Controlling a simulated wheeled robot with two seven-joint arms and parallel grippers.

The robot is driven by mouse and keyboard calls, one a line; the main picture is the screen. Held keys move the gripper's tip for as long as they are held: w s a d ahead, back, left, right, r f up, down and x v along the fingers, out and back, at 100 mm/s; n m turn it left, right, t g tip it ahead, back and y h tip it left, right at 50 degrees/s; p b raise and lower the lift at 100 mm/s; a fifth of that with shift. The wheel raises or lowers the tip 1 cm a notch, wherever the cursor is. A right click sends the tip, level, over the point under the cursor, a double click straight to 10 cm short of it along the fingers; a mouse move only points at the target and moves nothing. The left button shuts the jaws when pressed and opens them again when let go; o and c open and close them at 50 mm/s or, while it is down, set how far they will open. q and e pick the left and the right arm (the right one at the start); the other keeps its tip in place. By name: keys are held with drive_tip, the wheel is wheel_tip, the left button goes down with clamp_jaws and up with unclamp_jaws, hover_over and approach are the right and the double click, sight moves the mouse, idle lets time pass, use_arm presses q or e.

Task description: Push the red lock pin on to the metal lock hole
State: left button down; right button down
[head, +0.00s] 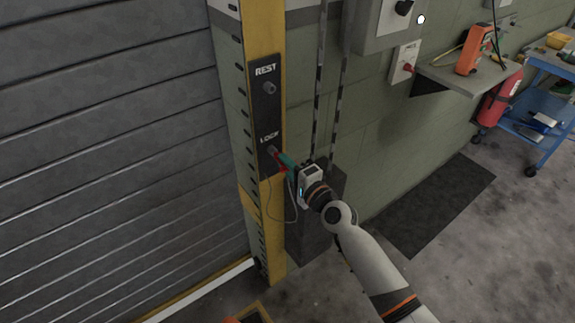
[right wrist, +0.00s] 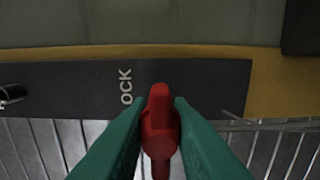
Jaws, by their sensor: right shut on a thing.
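The red lock pin (right wrist: 158,125) is between the two green fingers of my right gripper (right wrist: 157,110) in the right wrist view. My right gripper also shows in the head view (head: 288,162), shut on the pin at the lower part of the dark plate (head: 266,120). The metal lock hole (head: 272,150) shows just below the word LOCK, close to the pin. The pin's tip is mostly hidden, so I cannot tell whether it is in the hole. My left gripper is not in view.
The plate is on a yellow post (head: 277,235) beside a grey roller shutter (head: 110,130). A metal REST peg (head: 269,88) is above. A thin cable hangs under the gripper. A shelf (head: 470,75), a fire extinguisher (head: 497,100) and a blue cart (head: 545,100) stand at right.

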drive_tip(key=shift+w+a+b, duration=0.25)
drive_tip(key=shift+w+b, duration=0.05)
drive_tip(key=shift+w, duration=0.2)
idle(0.3)
drive_tip(key=c, duration=1.2)
unclamp_jaws()
drive_tip(key=shift+c, duration=0.2)
drive_tip(key=v, duration=1.2)
drive_tip(key=s+d+f+n+g+h, duration=0.2)
drive_tip(key=s+d+f, duration=0.15)
drive_tip(key=f, duration=0.75)
drive_tip(key=s+d+f+n+g+h, duration=0.1)
drive_tip(key=s+d+f+g+h, duration=0.2)
drive_tip(key=f, duration=0.9)
drive_tip(key=s+d+f+n+g+h, duration=0.1)
drive_tip(key=s+d+f+n+h, duration=0.2)
drive_tip(key=f, duration=0.8)
drive_tip(key=s+d+f+n+g+h, duration=0.1)
drive_tip(key=s+f, duration=0.5)
drive_tip(key=s, duration=0.6)
drive_tip(key=s+d+f+n+g, duration=0.4)
drive_tip(key=s+f, duration=0.2)
drive_tip(key=s, duration=0.6)
drive_tip(key=s+d+f+n+g+h, duration=0.1)
drive_tip(key=s+d+f+n+g, duration=0.1)
drive_tip(key=s+f, duration=0.5)
drive_tip(key=s+d, duration=0.1)
drive_tip(key=s, duration=0.4)
drive_tip(key=shift+g+h, duration=0.3)
